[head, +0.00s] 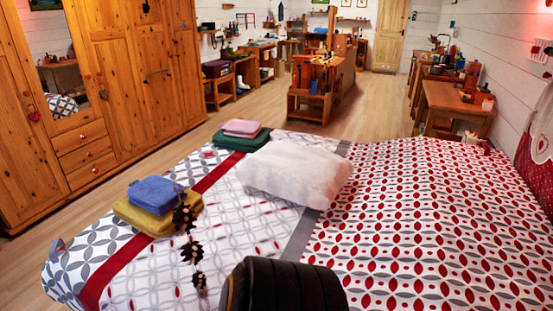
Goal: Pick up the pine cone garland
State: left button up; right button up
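The pine cone garland (192,249) is a dark brown string of cones at the lower left of the head view. Its upper end overlaps the right edge of the blue and yellow folded cloths, and its lower end runs down over the patterned bed cover. I cannot tell whether the upper end rests on the cloths or beside them. Neither of my grippers can be made out. A black rounded part, perhaps of my own arm, covers the bottom middle of the view, to the right of the garland's lower end.
The bed (420,210) fills the foreground. On it lie a blue cloth (157,193) on a yellow cloth (140,219), a pink cloth (242,127) on a green one (240,141), and a white pillow (295,172). A wooden wardrobe (115,80) stands left; floor shows between.

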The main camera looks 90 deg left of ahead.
aim_at(184, 220)
jog(key=u, duration=3.45)
